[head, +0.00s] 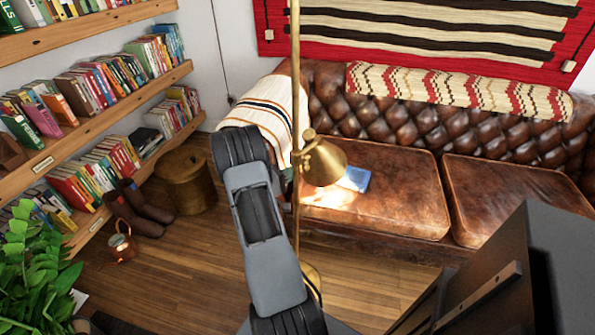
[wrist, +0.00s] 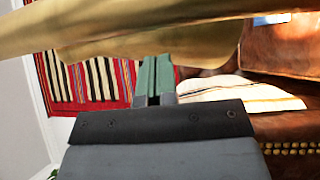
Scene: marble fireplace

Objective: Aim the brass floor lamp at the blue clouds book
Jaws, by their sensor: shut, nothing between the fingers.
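The brass floor lamp (head: 296,70) stands upright in the head view, its cone-shaped head (head: 325,163) tilted down to the right. A bright patch of light lies on the sofa seat under the head. The blue book (head: 354,179) lies on the left seat cushion, partly hidden behind the lamp head; its cover picture is too small to make out. A blue patch (wrist: 272,19) at the wrist view's top edge looks like it. My gripper (wrist: 156,68) is shut and empty, its fingertips close against the brass shade (wrist: 150,38); I cannot tell if they touch.
The brown leather sofa (head: 390,200) runs behind the lamp, with a striped throw (head: 270,108) on its left end. Bookshelves (head: 95,90), a brass bin (head: 187,180) and boots (head: 140,208) stand left. A dark cabinet (head: 520,270) is at the lower right.

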